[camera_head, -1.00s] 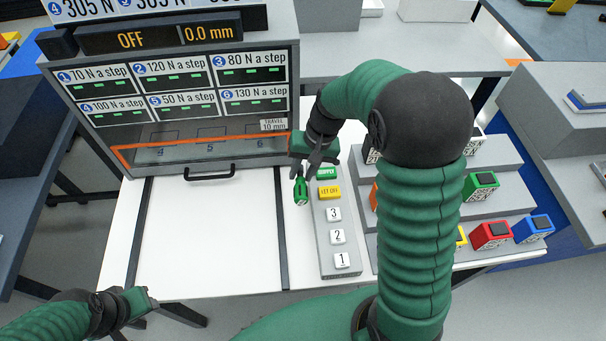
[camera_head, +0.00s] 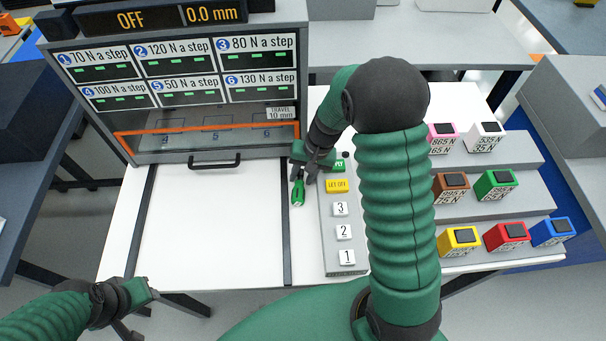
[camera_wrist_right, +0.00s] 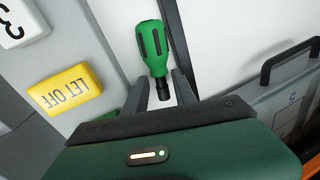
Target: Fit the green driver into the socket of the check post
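The green driver (camera_head: 298,193) has a ribbed green handle with dark grooves and a short dark shaft. Exact finger contact is hard to see. My left gripper (camera_head: 142,292) is low at the left, away from the driver, its opening unclear. I cannot pick out the check post or its socket for certain.
The grey button panel (camera_head: 330,230) has a yellow LET OFF button (camera_head: 337,186) and white numbered buttons. Left is a cabinet (camera_head: 220,145) with a display reading OFF, 0.0 mm. Coloured blocks stand on a grey stepped rack (camera_head: 520,185) at right. The white table (camera_head: 210,235) is clear in front.

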